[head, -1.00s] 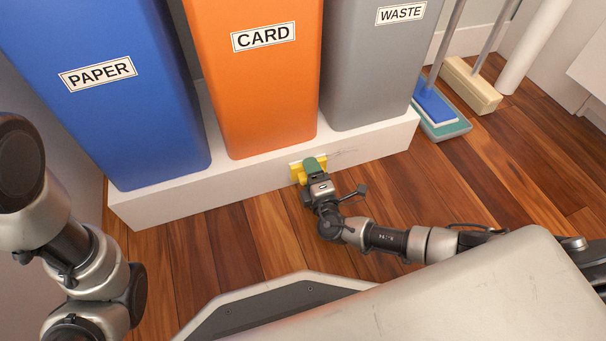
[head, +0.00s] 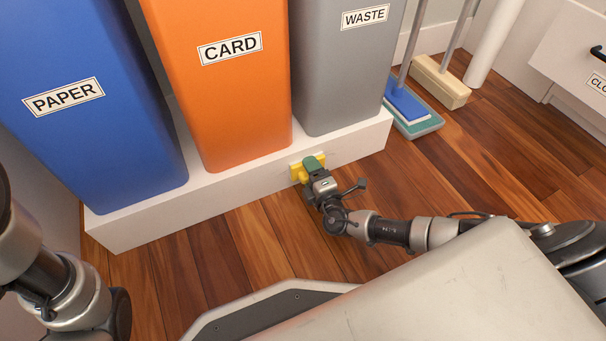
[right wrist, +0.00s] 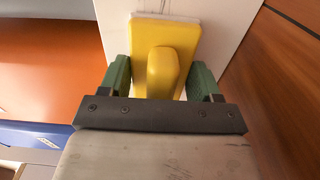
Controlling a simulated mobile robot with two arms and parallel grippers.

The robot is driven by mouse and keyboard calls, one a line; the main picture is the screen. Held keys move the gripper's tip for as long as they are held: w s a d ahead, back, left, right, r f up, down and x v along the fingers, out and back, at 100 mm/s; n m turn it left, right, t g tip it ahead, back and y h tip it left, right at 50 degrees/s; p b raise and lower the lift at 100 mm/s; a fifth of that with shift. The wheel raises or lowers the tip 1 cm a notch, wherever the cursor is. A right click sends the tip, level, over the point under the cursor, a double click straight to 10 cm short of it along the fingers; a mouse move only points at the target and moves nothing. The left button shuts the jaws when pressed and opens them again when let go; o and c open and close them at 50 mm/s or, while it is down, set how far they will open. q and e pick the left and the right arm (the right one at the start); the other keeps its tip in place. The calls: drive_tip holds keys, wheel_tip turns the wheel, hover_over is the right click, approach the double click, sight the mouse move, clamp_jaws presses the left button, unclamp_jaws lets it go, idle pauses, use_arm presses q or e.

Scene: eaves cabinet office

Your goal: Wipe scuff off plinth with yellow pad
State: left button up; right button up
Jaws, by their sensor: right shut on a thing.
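The yellow pad (head: 297,172) is against the front face of the white plinth (head: 235,187), below the gap between the orange and grey bins. In the right wrist view the pad (right wrist: 180,35) has a raised yellow grip in its middle. My right gripper (head: 315,167) is shut on that grip, with a green finger on each side. Faint grey scuff marks (right wrist: 165,6) show on the plinth just beyond the pad's far edge in the wrist view. The pad hides the plinth behind it. My left arm is at the left edge of the head view, its gripper out of frame.
A blue PAPER bin (head: 85,145), an orange CARD bin (head: 230,110) and a grey WASTE bin (head: 345,90) stand on the plinth. A blue mop (head: 408,105) and a broom (head: 440,82) stand to its right. The wooden floor (head: 460,165) in front is clear.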

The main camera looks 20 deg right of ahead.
sight(274, 175)
drive_tip(key=shift+w+d, duration=0.15)
drive_tip(key=shift+d, duration=1.15)
drive_tip(key=shift+w+d, duration=0.1)
drive_tip(key=shift+d, duration=4.05)
drive_tip(key=shift+w+a+r, duration=0.1)
drive_tip(key=shift+w+a, duration=0.05)
drive_tip(key=shift+a, duration=1.65)
drive_tip(key=shift+c, duration=0.2)
drive_tip(key=shift+s+a, duration=0.2)
drive_tip(key=shift+a, duration=3.1)
drive_tip(key=shift+s+a, duration=0.2)
drive_tip(key=shift+a, duration=3.05)
drive_tip(key=shift+w+a, duration=0.1)
drive_tip(key=shift+a, duration=1.55)
drive_tip(key=shift+s+d, duration=0.1)
drive_tip(key=shift+s, duration=2.95)
